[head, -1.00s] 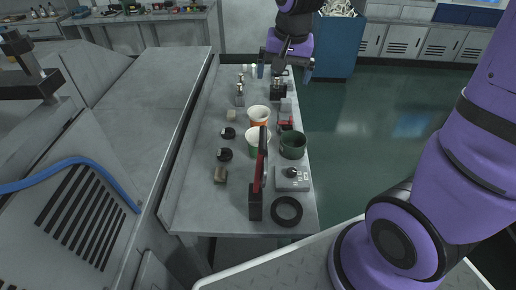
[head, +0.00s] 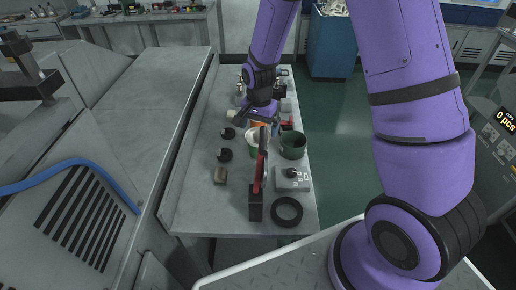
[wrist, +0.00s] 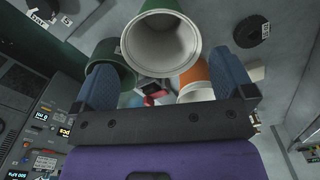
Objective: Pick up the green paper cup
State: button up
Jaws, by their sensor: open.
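The green paper cup (head: 252,149), white inside, stands upright on the narrow bench, partly hidden by a red and black upright tool. In the wrist view the green paper cup (wrist: 160,42) is at the top centre, its open mouth facing the camera. My gripper (wrist: 166,70) is open, its two blue fingers spread on either side of the picture with the cup ahead, between their lines. No grip on the cup shows. In the head view my gripper (head: 261,115) is just behind the cup, its fingertips mostly hidden.
A dark green cup (head: 293,148) stands close to the right. An orange cup (wrist: 197,82) is close by, mostly hidden by my gripper in the head view. The red and black tool (head: 257,185), a black ring (head: 287,211) and black knobs (head: 224,155) are nearby.

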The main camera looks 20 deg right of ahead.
jog(key=shift+a+f, duration=0.15)
jog(key=shift+f, duration=3.2)
jog(key=c, duration=0.9)
